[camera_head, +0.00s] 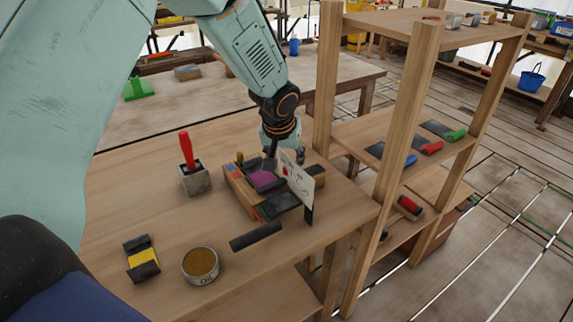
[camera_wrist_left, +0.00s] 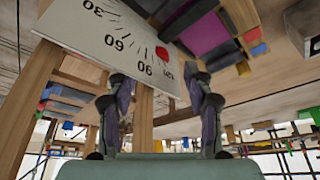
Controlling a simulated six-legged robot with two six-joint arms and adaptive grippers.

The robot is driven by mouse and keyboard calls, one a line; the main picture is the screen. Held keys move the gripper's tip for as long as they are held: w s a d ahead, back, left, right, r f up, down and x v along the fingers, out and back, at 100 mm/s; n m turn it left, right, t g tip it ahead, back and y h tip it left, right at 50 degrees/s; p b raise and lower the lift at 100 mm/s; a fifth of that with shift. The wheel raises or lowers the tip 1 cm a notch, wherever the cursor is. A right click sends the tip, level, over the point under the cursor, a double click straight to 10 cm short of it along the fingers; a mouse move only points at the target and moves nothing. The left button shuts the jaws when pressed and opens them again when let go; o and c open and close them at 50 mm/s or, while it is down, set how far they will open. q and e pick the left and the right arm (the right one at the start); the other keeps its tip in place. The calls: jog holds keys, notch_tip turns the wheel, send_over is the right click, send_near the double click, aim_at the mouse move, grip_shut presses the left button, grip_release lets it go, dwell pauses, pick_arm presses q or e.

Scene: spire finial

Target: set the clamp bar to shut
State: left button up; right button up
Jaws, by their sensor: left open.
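A wooden fixture (camera_head: 238,190) stands on the bench, with a purple pad (camera_head: 264,180) and dark plates on it. A white dial board (camera_head: 297,179) stands tilted at its right side; in the left wrist view the dial board (camera_wrist_left: 105,38) shows numbers and a red dot. I cannot tell for sure which dark part is the clamp bar. My left gripper (camera_head: 286,154) is over the fixture's far side, behind the dial board. In the left wrist view my left gripper (camera_wrist_left: 160,82) has its fingers apart, with nothing clearly held between them. My right gripper is out of view.
A red-handled tool (camera_head: 186,150) stands in a grey block (camera_head: 194,179) left of the fixture. A dark cylinder (camera_head: 255,236), an open can (camera_head: 200,264) and a yellow-black block (camera_head: 142,259) lie nearer. A wooden shelf post (camera_head: 395,150) rises close on the right.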

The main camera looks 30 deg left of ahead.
pick_arm(q)
jog(key=v, duration=0.8)
jog(key=shift+r, duration=0.15)
jog(key=shift+d, duration=0.1)
